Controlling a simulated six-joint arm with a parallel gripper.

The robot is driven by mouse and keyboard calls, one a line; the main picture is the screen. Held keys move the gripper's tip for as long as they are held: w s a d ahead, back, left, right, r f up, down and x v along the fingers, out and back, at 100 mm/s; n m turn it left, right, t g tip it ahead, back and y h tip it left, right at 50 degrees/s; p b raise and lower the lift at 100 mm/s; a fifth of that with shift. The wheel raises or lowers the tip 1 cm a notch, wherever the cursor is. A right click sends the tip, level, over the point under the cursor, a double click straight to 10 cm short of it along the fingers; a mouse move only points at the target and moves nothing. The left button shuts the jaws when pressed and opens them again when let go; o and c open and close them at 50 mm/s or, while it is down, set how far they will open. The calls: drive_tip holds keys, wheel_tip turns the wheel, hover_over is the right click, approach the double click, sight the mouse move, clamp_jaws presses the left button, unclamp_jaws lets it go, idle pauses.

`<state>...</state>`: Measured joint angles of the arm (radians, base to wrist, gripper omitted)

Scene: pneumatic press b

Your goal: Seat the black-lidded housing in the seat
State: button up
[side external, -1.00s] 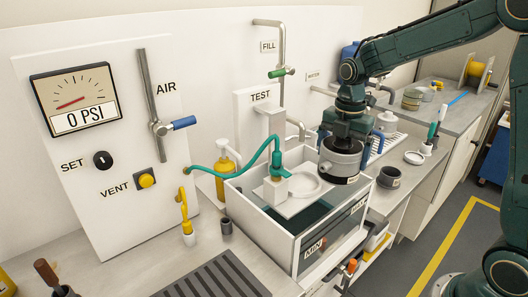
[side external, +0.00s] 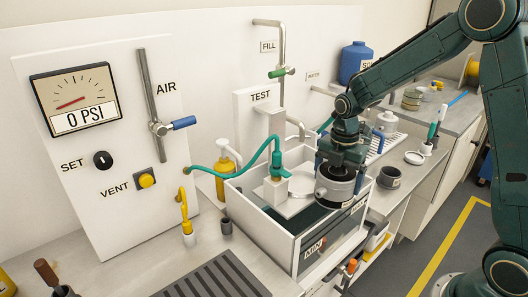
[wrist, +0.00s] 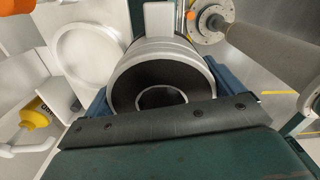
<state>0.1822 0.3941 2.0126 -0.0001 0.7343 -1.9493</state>
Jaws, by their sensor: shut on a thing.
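The housing (side external: 334,188) is a grey, ringed cylinder with a dark lower band. My gripper (side external: 341,168) is shut on it and holds it up over the right part of the open white tank. In the wrist view the housing (wrist: 188,62) sits between blue jaw pads and shows a dark annular face. The seat (side external: 296,205) is a round recess in a white plate in the tank, left of the housing. The housing and gripper hide part of it.
A teal hose fitting (side external: 277,172) stands left of the seat. The white tank wall (side external: 268,235) rises around the plate. A dark cup (side external: 389,177) stands right of the tank. The gauge (side external: 75,97) reads 0 PSI.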

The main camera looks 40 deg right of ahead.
drive_tip(key=shift+w, duration=0.15)
drive_tip(key=shift+w+f, duration=0.15)
drive_tip(key=shift+w, duration=5.65)
drive_tip(key=shift+f, duration=1.05)
drive_tip(key=o, duration=1.1)
drive_tip(key=shift+f, duration=0.1)
drive_tip(key=shift+o, duration=0.2)
drive_tip(key=shift+r, duration=0.2)
wheel_tip(320, 180, up, 14)
drive_tip(key=shift+f, duration=0.2)
